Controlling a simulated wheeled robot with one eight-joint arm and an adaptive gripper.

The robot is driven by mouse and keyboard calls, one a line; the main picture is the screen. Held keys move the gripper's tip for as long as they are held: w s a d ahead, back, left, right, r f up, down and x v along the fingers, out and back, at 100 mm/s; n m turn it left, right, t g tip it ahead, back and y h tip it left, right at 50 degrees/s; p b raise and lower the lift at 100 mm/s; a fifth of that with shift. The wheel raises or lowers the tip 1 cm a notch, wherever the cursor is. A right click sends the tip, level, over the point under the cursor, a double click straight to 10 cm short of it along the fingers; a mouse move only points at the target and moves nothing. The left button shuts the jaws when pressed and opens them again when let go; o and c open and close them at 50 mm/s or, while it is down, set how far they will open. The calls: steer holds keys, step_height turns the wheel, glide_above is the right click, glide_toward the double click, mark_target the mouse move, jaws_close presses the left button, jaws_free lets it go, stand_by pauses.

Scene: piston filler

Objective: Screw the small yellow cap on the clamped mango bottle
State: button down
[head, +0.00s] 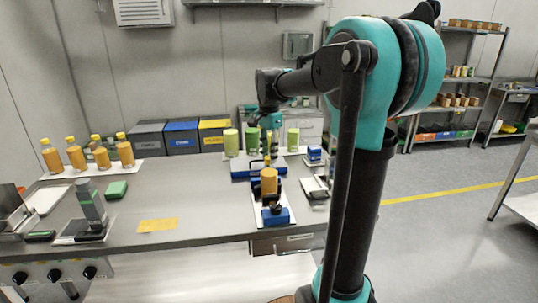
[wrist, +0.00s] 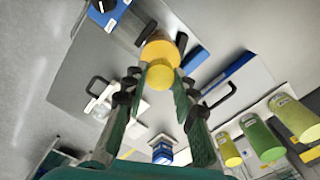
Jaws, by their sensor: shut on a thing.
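The mango bottle (head: 269,181) is orange and stands upright in a blue and black clamp (head: 275,215) on a white plate at the table's front middle. My gripper (head: 267,152) points down just above the bottle. In the wrist view its fingers (wrist: 159,80) are shut on the small yellow cap (wrist: 160,76). The cap appears in front of the orange bottle top (wrist: 159,46), in line with it. The bottle's neck is hidden behind the cap, so I cannot tell whether cap and neck touch.
Several green jars (head: 231,143) stand behind the clamp. Capped orange bottles (head: 75,154) stand at the back left. Grey, blue and yellow bins (head: 181,138) line the back. The table's centre left is clear.

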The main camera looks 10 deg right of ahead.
steer(key=c, duration=1.1)
jaws_free()
steer(key=shift+c, duration=0.2)
steer(key=n, duration=0.6)
steer(key=shift+n, duration=0.3)
steer(key=n, duration=0.3)
steer(key=shift+n, duration=0.4)
steer(key=n, duration=0.4)
